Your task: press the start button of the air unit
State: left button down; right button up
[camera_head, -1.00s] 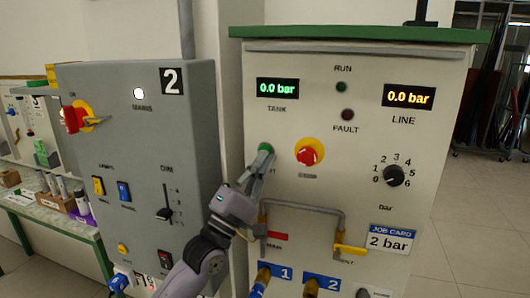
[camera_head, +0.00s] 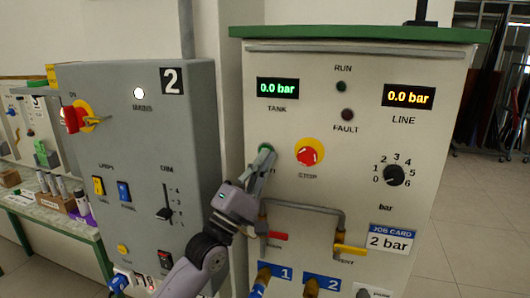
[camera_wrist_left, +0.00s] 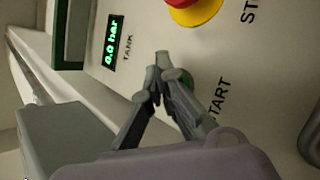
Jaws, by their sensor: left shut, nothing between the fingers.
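The air unit (camera_head: 320,192) is a cream panel with a green top. Its green start button (camera_head: 265,148) is at the left, below the TANK display. My left gripper (camera_head: 264,156) is shut and empty, with its fingertips at the button and covering part of it. In the left wrist view the shut fingertips (camera_wrist_left: 161,64) are in front of the panel, and a bit of the green button (camera_wrist_left: 188,80) shows behind them beside the START label. I cannot tell whether they touch it. The TANK display (camera_head: 278,88) and LINE display (camera_head: 408,96) both read 0.0 bar. The RUN lamp (camera_head: 341,87) looks dark.
A red stop button (camera_head: 308,153) on a yellow base sits just right of the start button. A pipe loop (camera_head: 303,207) with red and yellow valve handles is below. A grey panel marked 2 (camera_head: 140,160) stands close to the left.

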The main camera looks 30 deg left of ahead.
pick_arm(q)
jog(key=shift+w+a, duration=0.1)
jog(key=shift+w, duration=0.25)
dwell(0.3)
jog(key=shift+s+h, duration=0.1)
jog(key=shift+h, duration=0.2)
jog(key=shift+s+d, duration=0.2)
jog(key=shift+s, duration=0.5)
jog(key=shift+s, duration=0.1)
jog(key=s, duration=0.2)
jog(key=s+d+p, duration=0.1)
jog(key=s, duration=0.1)
jog(key=shift+s+d, duration=0.1)
jog(key=shift+s, duration=0.2)
dwell(0.5)
